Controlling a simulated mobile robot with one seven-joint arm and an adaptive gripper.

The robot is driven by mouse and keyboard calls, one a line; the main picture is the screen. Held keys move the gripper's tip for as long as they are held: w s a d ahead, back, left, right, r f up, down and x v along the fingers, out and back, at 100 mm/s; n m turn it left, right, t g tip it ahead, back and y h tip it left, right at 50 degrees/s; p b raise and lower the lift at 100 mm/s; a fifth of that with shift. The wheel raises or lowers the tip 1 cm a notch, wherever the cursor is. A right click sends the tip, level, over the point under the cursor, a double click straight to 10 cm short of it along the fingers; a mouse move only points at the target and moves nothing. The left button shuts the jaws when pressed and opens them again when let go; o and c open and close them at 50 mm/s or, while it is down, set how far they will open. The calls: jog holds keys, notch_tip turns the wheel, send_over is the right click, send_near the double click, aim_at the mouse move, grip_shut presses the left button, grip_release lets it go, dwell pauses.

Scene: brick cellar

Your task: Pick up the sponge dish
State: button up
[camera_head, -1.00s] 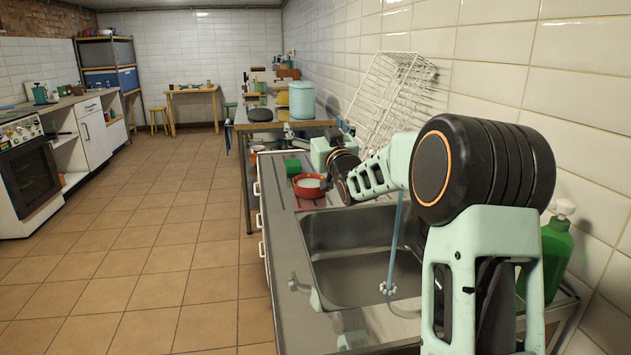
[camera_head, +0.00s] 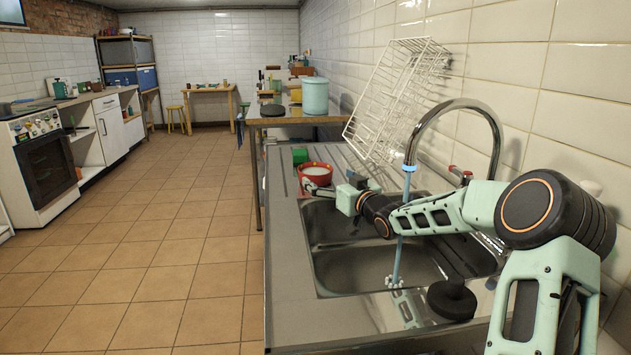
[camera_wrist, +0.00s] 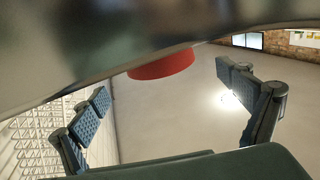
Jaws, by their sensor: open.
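A red round dish (camera_head: 318,175) with a whitish inside stands on the drainboard beyond the sink; I take it for the sponge dish. A green block (camera_head: 300,156) sits just behind it. My gripper (camera_head: 316,188) is at the near side of the dish and overlaps its front in the head view; whether they touch I cannot tell. In the wrist view my gripper (camera_wrist: 160,105) is open, its two fingers wide apart with nothing held. The red dish (camera_wrist: 162,66) shows there as a partial shape near the top; the rest is hidden by a dark, blurred edge.
The metal sink (camera_head: 345,262) lies below my arm, with a curved tap (camera_head: 462,103), a blue rod and a black round object (camera_head: 451,299) by it. A white wire rack (camera_head: 392,95) leans on the wall behind the dish. The floor at left is clear.

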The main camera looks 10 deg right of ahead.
aim_at(319, 171)
jog(key=shift+b+x, duration=0.8)
jog(key=shift+x, duration=2.1)
jog(key=shift+d, duration=0.1)
jog(key=c, duration=1.4)
jog(key=shift+o, duration=0.2)
jog(key=shift+r, duration=0.2)
